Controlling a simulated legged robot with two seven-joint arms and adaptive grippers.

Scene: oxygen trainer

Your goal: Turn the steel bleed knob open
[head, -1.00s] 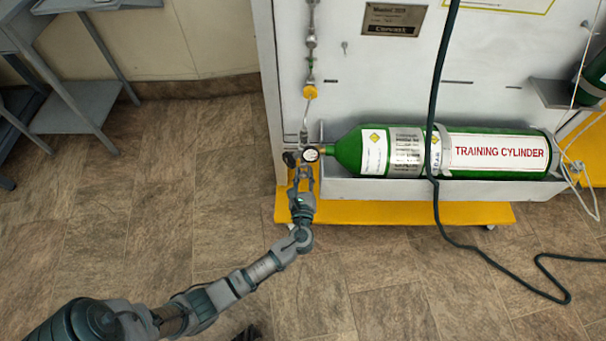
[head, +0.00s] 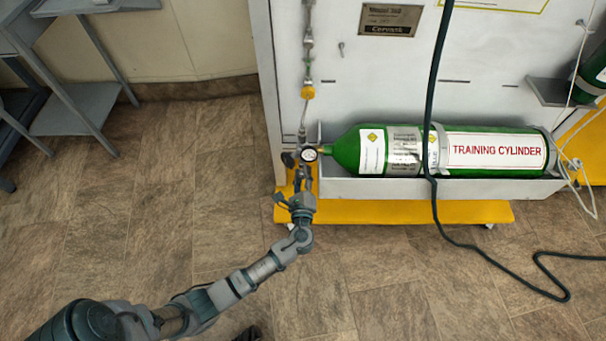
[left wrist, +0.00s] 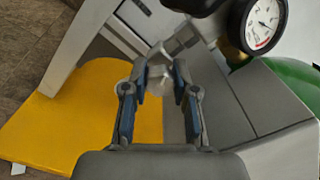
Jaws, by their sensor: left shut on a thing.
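The steel bleed knob (left wrist: 157,84) shows in the left wrist view as a small pale metal piece between my fingertips, below the gauge fitting. My left gripper (left wrist: 160,75) is shut on it, with one blue-padded finger on each side. In the head view my left gripper (head: 302,177) reaches up to the fittings at the left end of the green cylinder (head: 342,152); the knob is too small and covered to make out there. A round pressure gauge (head: 309,154) sits just above the gripper; it also shows in the left wrist view (left wrist: 263,24). My right gripper is out of view.
The cylinder lies in a grey tray (head: 400,189) on a white panel over a yellow base (head: 400,213). A dark hose (head: 432,130) hangs across the cylinder. A thin pipe with a yellow fitting (head: 308,92) rises above the gauge.

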